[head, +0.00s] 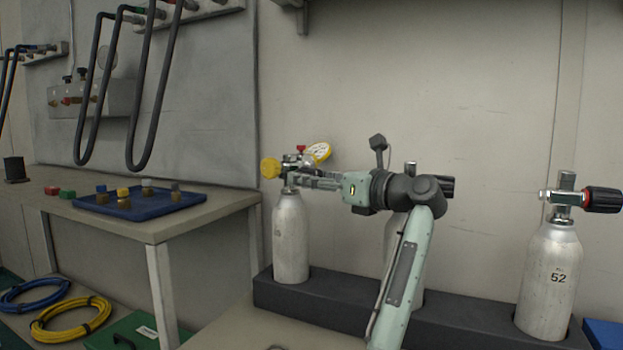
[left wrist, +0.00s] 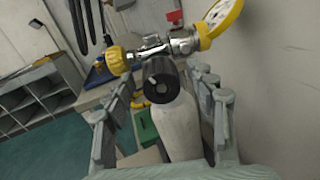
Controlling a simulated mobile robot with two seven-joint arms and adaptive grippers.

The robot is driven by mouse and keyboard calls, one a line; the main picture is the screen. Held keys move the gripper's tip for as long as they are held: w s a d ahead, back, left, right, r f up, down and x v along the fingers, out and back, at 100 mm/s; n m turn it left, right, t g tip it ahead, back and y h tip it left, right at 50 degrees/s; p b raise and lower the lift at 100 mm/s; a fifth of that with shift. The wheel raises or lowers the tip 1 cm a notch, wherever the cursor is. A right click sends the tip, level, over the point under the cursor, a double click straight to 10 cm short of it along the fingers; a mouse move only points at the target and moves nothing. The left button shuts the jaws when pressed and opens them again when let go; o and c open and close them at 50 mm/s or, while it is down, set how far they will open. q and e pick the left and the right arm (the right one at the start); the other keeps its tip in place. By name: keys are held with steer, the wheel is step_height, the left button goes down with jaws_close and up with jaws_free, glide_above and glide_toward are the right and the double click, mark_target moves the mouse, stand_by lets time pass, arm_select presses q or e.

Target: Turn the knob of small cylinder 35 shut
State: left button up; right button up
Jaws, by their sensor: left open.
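A small pale cylinder (head: 290,238) stands in the dark rack, and its number is not readable. Its valve carries a yellow-capped regulator (head: 270,168) and a yellow-rimmed gauge (head: 319,152). In the left wrist view the same cylinder (left wrist: 172,130) has a black round knob (left wrist: 160,82) facing the camera. My left gripper (head: 304,181) is at the valve from the right; it also shows in the left wrist view (left wrist: 162,112). Its fingers are open on either side of the knob, with no clear contact. The fingers hide the knob in the head view. My right gripper is not in view.
A second cylinder (head: 390,245) stands in the rack (head: 455,322), partly hidden by my arm. Cylinder 52 (head: 546,285) with a black and red knob stands at the right. A table (head: 160,226) with a blue tray (head: 150,208) is at the left. Hoses lie below it.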

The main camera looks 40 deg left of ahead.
arm_select(q)
steer(key=shift+a, duration=0.3)
